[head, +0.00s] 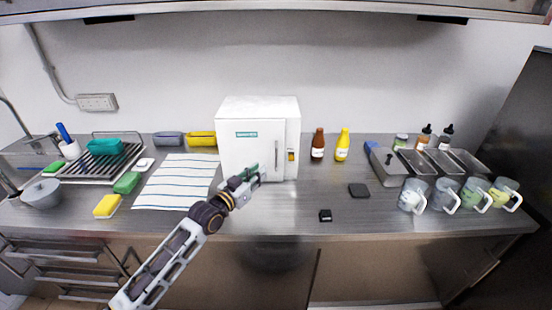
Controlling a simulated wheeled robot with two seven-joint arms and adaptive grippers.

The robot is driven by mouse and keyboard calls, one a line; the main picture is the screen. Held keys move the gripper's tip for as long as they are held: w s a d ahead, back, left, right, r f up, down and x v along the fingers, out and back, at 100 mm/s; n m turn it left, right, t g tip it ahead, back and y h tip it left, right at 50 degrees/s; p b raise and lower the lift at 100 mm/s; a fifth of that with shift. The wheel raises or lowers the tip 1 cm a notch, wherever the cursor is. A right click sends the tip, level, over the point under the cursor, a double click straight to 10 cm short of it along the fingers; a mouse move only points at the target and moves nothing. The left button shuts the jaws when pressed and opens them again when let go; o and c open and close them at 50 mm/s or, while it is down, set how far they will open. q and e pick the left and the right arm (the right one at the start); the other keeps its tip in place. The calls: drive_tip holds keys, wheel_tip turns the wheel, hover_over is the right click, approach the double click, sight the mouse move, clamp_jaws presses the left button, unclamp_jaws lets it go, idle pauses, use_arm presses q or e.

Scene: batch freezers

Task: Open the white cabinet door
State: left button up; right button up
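The white cabinet (240,112) stands near the back of the steel counter, left of centre. Its white door (248,150) faces me and looks closed. The door has a teal label at its upper left and a slim grey vertical handle (277,152) near its right side. My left gripper (257,174) is in front of the lower part of the door, below and left of the handle. I cannot tell whether it touches the door or whether its fingers are open. It hides a small part of the door's lower edge. My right gripper is not in view.
A striped towel (175,182), sponges and a dish rack (95,160) lie to the left. Two sauce bottles (342,145), small black items (325,215), metal trays (388,166) and glass mugs (412,195) are to the right. The counter in front of the cabinet is mostly clear.

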sight(276, 168)
use_arm(q)
drive_tip(key=x, duration=1.1)
drive_tip(key=shift+w+d+p, duration=0.1)
drive_tip(key=shift+p, duration=0.2)
clamp_jaws()
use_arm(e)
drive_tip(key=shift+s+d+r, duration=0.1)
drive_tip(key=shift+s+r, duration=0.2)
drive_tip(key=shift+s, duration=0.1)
